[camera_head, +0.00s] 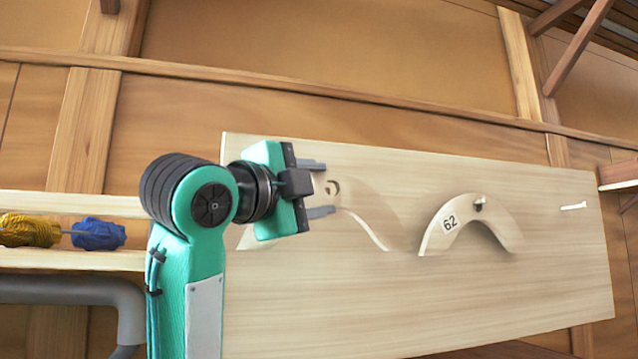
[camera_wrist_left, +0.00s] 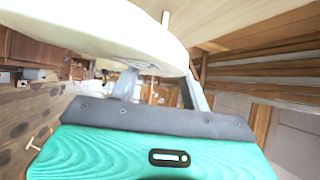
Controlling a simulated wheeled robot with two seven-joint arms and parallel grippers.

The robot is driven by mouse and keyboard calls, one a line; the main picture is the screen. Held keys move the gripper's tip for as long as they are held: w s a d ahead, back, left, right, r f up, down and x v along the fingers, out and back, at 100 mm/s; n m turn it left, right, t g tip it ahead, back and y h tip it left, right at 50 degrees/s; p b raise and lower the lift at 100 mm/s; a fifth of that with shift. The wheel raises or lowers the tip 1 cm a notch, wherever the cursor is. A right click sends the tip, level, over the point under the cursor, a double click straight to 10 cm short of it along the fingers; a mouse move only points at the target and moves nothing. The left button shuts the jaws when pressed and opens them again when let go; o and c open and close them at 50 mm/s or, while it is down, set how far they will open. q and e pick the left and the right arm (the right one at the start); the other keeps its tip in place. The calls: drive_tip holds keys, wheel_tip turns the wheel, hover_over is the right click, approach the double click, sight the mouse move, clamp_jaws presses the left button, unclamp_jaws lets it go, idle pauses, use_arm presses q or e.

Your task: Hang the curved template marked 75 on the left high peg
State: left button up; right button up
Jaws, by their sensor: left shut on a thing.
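A pale wooden curved template (camera_head: 375,218) is in my left gripper (camera_head: 319,187), in front of the left part of the board. Its number does not show. A dark opening shows near its top beside the fingers; I cannot tell whether a peg is in it. In the left wrist view the template's pale face (camera_wrist_left: 100,32) fills the upper left, beyond the fingers (camera_wrist_left: 160,88). The gripper hides the template's left part and the left peg area. My right gripper is out of view.
The pale board (camera_head: 420,310) carries a second arched template marked 62 (camera_head: 500,225), hanging on a peg (camera_head: 478,205). A bare light peg (camera_head: 573,206) sticks out at the right. A shelf (camera_head: 70,260) at the left holds yellow (camera_head: 30,231) and blue (camera_head: 97,234) bundles.

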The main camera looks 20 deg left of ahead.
use_arm(q)
drive_tip(key=shift+w+a+f, duration=0.25)
drive_tip(key=shift+w+a, duration=0.4)
drive_tip(key=shift+w, duration=0.25)
drive_tip(key=shift+w+a+f, duration=0.2)
drive_tip(key=shift+w+a, duration=0.4)
drive_tip(key=shift+w, duration=0.25)
drive_tip(key=o, duration=1.2)
drive_tip(key=shift+c, duration=0.2)
